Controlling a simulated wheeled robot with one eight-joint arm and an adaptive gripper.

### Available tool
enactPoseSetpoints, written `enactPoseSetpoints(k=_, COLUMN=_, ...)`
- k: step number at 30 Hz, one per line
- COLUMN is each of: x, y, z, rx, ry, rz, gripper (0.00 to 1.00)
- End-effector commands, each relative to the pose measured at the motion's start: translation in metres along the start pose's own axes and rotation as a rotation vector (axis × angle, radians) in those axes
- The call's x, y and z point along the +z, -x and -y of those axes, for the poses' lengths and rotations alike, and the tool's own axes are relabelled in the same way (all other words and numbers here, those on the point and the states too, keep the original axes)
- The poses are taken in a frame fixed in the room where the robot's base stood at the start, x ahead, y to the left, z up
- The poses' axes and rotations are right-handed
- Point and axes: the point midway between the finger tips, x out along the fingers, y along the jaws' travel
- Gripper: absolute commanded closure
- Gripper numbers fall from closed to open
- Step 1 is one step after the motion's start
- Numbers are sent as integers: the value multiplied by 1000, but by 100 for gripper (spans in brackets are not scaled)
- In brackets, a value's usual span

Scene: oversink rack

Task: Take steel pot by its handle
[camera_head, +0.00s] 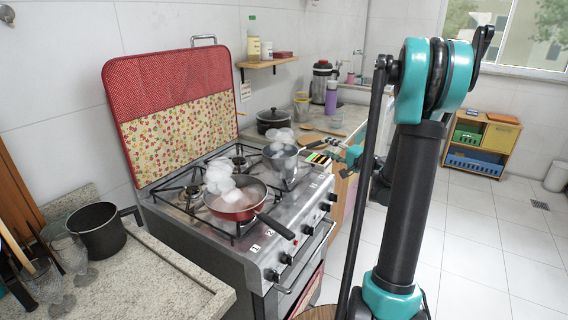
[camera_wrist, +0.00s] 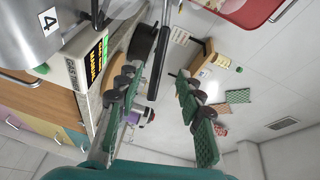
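The steel pot (camera_head: 282,165) stands on the back right part of the stove, with white steam puffs over it. Its handle (camera_head: 312,146) points right, toward my gripper (camera_head: 340,152). In the wrist view a dark rod, which looks like the handle (camera_wrist: 157,70), reaches down from the top edge. My gripper (camera_wrist: 155,120) has its two green-padded fingers spread wide, one on each side of this rod. The rod's lower end appears between the fingers, and no contact is visible.
A red frying pan (camera_head: 236,202) with steam sits on the front burner, its black handle pointing right. A dark lidded pot (camera_head: 271,120) stands on the counter behind. A black pot (camera_head: 97,232) and glasses stand at left. The floor at right is clear.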

Motion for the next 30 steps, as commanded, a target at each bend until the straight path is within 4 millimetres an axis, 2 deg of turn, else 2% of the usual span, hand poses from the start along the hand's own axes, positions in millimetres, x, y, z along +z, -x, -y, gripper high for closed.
enactPoseSetpoints(k=3, x=0, y=-13, z=0, rx=0, ry=0, rz=1, gripper=63)
enactPoseSetpoints(k=11, x=1, y=-26, z=-1, rx=0, ry=0, rz=0, gripper=63)
enactPoseSetpoints(k=18, x=4, y=-60, z=-2, rx=0, ry=-1, rz=1, gripper=63)
enactPoseSetpoints(k=21, x=4, y=-68, z=-3, rx=0, ry=-1, rz=1, gripper=63)
enactPoseSetpoints(k=27, x=3, y=-69, z=-3, rx=0, ry=-1, rz=-1, gripper=63)
enactPoseSetpoints(k=30, x=3, y=-69, z=-3, rx=0, ry=0, rz=-1, gripper=74)
